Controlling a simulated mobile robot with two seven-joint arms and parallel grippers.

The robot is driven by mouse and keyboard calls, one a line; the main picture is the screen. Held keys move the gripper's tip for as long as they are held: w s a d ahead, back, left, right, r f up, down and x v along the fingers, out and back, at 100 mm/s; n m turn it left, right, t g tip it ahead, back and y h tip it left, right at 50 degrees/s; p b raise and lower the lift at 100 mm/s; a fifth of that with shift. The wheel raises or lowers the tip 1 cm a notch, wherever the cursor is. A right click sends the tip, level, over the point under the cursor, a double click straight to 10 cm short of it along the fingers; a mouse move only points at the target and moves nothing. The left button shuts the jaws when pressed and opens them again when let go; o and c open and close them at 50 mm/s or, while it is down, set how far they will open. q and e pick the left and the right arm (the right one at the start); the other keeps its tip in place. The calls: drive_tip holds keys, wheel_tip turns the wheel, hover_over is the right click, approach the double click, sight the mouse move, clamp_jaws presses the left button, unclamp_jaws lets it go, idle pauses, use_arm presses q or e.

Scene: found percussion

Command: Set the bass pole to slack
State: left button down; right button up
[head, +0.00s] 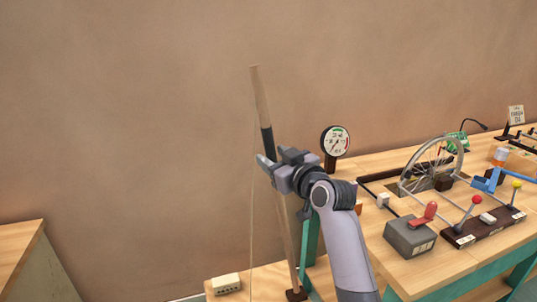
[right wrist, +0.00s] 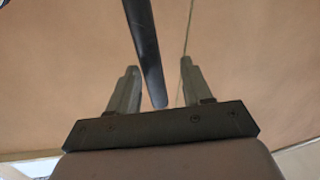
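The bass pole (head: 262,98) is a tall, pale wooden stick with a dark grip band (head: 267,142). It leans slightly, top to the left, and its foot is in a dark block (head: 296,294). A thin string (head: 251,225) hangs from its top, left of the pole. A round dial gauge (head: 335,142) with a green arc stands to the right. My right gripper (head: 267,168) is at the pole, just below the dark band. In the right wrist view its fingers (right wrist: 161,88) are apart, with the dark band (right wrist: 143,40) showing between them, clear of both. My left gripper is out of view.
The wooden bench (head: 455,265) on the right carries a spoked wheel (head: 432,165), a grey box with a red lever (head: 410,237) and a dark base with coloured knobs (head: 484,226). A small cream box (head: 226,284) is low by the string. The wall area left of the pole is free.

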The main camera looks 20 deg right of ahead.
drive_tip(key=shift+s+d+r, duration=0.1)
drive_tip(key=shift+s+d, duration=0.05)
drive_tip(key=shift+s, duration=0.6)
drive_tip(key=shift+s+d, duration=0.1)
drive_tip(key=shift+s, duration=0.65)
drive_tip(key=s+f+g+p, duration=0.1)
drive_tip(key=s+f, duration=0.2)
drive_tip(key=f, duration=0.3)
drive_tip(key=s+f+m+g+h, duration=0.1)
drive_tip(key=s+f, duration=0.3)
drive_tip(key=f, duration=0.3)
drive_tip(key=s+f+g+p, duration=0.1)
drive_tip(key=s+f, duration=0.2)
drive_tip(key=f, duration=0.3)
drive_tip(key=s+a+f+g, duration=0.2)
drive_tip(key=s+f, duration=0.4)
drive_tip(key=s, duration=0.4)
drive_tip(key=s+a+f+g+p, duration=0.1)
drive_tip(key=s+f, duration=0.6)
drive_tip(key=s, duration=0.3)
drive_tip(key=shift+s+a+f+m+g+p, duration=0.15)
drive_tip(key=shift+a+m+g+p, duration=0.15)
drive_tip(key=shift+a+g, duration=0.1)
